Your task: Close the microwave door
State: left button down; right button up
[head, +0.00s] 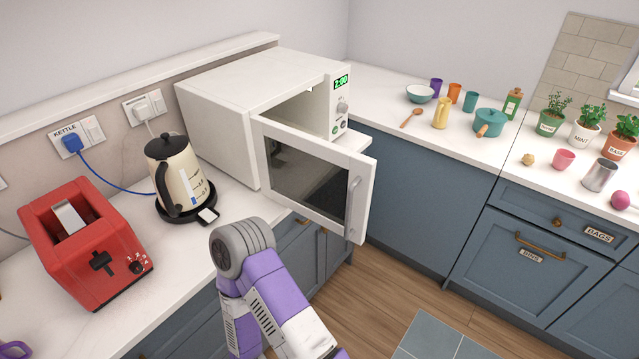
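The white microwave (230,90) stands on the counter in the corner, its green display reading 2:00. Its door (315,180) is open, swung out from the hinge on the left side of the front. The door has a dark window and a pale vertical handle (353,207) near its free right edge, which reaches out past the counter edge. Neither gripper is in view.
A cream kettle (178,170) on its base and a red toaster (84,243) stand on the counter left of the microwave. A teal pot (488,121), cups and a yellow mill-like item (441,112) stand on the right counter. Floor (385,285) in front is clear.

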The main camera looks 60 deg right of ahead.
aim_at(326, 182)
jog(key=z, duration=1.95)
jog(key=k, duration=0.5)
jog(key=u, duration=0.7)
jog(key=i, duration=0.75)
jog(key=z, duration=1.35)
